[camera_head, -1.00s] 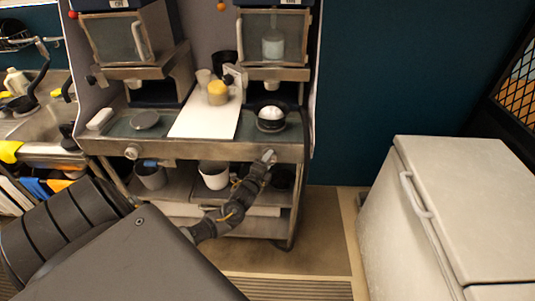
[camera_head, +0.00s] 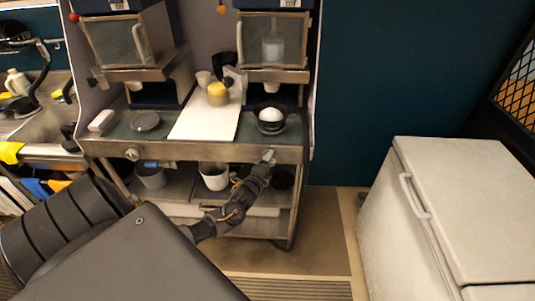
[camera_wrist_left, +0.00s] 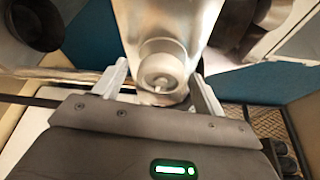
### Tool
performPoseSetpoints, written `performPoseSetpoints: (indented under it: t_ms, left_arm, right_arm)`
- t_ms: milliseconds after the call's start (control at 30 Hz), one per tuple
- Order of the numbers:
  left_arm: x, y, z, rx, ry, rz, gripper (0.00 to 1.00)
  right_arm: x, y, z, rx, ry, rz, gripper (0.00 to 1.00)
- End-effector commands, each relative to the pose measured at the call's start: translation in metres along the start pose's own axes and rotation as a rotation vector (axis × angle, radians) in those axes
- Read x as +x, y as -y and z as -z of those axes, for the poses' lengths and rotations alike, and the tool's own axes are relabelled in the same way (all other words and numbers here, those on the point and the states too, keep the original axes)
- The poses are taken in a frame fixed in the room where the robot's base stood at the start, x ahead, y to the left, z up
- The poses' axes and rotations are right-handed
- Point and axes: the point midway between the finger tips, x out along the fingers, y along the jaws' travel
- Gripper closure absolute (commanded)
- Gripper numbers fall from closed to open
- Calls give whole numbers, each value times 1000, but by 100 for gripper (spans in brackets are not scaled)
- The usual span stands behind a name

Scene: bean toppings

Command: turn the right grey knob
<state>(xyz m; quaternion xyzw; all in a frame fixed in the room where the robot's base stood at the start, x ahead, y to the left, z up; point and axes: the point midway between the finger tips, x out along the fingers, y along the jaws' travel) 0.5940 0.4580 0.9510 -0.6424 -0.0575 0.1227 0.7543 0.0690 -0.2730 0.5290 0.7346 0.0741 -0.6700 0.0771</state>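The right grey knob (camera_wrist_left: 162,72) shows in the left wrist view as a round metal knob on the counter's metal front. My left gripper (camera_wrist_left: 160,78) has one pale finger on each side of it, with a small gap visible beside the knob. In the head view my left gripper (camera_head: 267,157) is at the front rail, below the black bowl, and largely hides this knob. A left knob (camera_head: 132,154) shows on the same rail. My right gripper is not in view.
The metal counter (camera_head: 190,150) holds a white board (camera_head: 205,124), a black bowl (camera_head: 270,120) with something white in it, and cups. Pots (camera_head: 214,178) stand on the shelf below, close to my left arm. A white chest (camera_head: 465,200) stands at the right, with open floor between.

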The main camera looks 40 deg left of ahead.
Motion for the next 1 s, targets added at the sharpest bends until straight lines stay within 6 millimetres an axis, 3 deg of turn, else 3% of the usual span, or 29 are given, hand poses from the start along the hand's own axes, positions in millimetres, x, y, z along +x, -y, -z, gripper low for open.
performPoseSetpoints:
  t_ms: [267, 367, 700, 1000]
  left_arm:
    - [-4, 0, 0, 0, 0, 1, 29]
    - [-16, -2, 0, 1, -1, 0, 29]
    - [-82, -3, 1, -2, -1, -1, 29]
    - [-108, 0, 0, 0, 1, 0, 29]
  right_arm:
    - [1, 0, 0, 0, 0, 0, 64]
    - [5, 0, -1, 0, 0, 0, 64]
    - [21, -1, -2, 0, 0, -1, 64]
    - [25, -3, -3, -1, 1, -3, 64]
